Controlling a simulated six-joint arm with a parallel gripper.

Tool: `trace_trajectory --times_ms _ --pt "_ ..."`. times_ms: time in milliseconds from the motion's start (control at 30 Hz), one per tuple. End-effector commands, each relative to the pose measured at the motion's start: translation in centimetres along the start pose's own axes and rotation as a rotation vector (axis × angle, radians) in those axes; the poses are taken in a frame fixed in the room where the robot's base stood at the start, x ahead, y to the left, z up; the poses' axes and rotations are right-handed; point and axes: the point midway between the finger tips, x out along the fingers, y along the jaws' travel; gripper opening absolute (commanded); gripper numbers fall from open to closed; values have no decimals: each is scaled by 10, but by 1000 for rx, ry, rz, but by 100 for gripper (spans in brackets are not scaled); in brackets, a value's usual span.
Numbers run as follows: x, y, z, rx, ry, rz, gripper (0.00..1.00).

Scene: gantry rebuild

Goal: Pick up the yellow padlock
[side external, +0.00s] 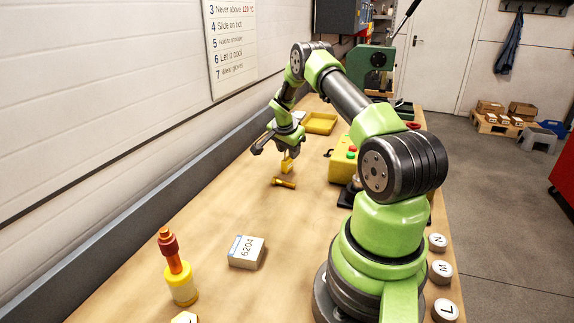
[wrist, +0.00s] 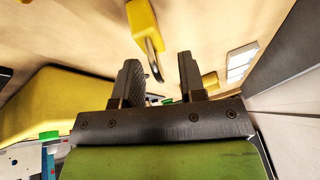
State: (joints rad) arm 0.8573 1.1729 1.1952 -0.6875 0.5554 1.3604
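The yellow padlock (wrist: 143,20) shows at the top middle of the wrist view, its metal shackle pointing down toward the gap between my fingers. My gripper (wrist: 160,66) is open, its two dark fingers apart, with no finger visibly closed on the padlock. In the side view my gripper (side external: 288,152) points down over the bench, with a yellow shape that looks like the padlock (side external: 287,166) just below it. I cannot tell whether the fingers touch the shackle.
A small yellow cylinder-like piece (side external: 284,183) lies close under the gripper. A yellow button box (side external: 342,167) stands to the right, a yellow tray (side external: 320,123) behind. A white box (side external: 246,252) and a yellow bottle with a red top (side external: 181,285) are nearer the camera. The bench between is clear.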

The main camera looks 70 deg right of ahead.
Motion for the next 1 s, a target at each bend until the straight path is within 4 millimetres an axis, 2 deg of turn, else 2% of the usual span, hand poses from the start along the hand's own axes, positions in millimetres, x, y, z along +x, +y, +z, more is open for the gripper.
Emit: trace_trajectory --times_ms 233,267,400,433,767,867,1000 --pt "3 0 0 0 0 -1 38" --pt "3 0 0 0 0 -1 35" --pt "3 0 0 0 -1 -1 3" --pt "2 0 0 0 -1 -1 0" --pt "1 -1 0 0 0 -1 0" --pt "-6 -2 -4 0 1 -3 0" --pt "-30 -7 -14 2 3 -5 0"
